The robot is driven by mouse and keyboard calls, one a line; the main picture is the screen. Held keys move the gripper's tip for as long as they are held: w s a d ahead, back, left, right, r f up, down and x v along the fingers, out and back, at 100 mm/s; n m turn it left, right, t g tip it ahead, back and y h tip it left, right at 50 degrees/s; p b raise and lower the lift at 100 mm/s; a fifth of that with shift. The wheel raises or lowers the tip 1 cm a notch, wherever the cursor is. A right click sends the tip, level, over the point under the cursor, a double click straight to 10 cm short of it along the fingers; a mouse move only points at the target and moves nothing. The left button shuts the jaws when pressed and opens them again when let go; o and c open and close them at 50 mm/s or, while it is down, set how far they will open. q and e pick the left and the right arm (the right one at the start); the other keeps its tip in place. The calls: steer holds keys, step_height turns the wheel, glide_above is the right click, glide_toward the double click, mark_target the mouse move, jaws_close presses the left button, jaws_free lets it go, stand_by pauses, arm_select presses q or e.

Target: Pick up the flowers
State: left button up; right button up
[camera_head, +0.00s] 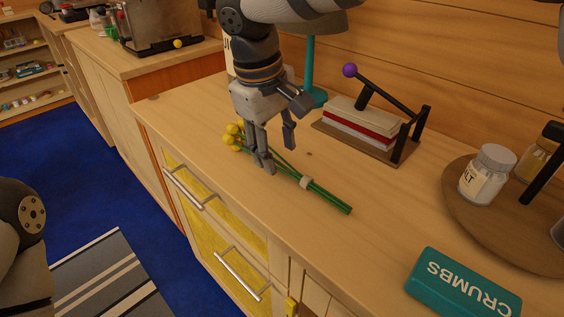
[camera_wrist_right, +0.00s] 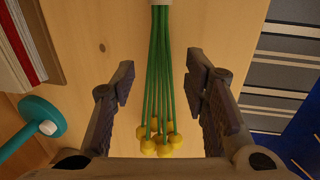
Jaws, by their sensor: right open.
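The flowers (camera_head: 315,191) lie on the wooden counter as a thin bunch, with yellow round heads at the back left, green stems, and a pale band around the stems. The right wrist view shows the stems (camera_wrist_right: 159,60) running up the middle, with the heads near the bottom. My right gripper (camera_head: 279,157) points down over the stems near the heads. Its fingers are open, one on each side of the stems in the wrist view (camera_wrist_right: 162,82), with gaps on both sides. My left gripper is not in view.
A round wooden board (camera_head: 465,218) with a salt jar (camera_head: 487,175) is at right. A teal CRUMBS box (camera_head: 462,285) lies near the front edge. Counter (camera_head: 375,237) between is clear.

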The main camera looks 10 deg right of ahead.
mark_target(285, 163)
steer(key=f, duration=0.3)
steer(key=shift+w+d, duration=0.25)
steer(key=shift+r, duration=0.1)
jaws_close()
steer(key=shift+r, duration=0.1)
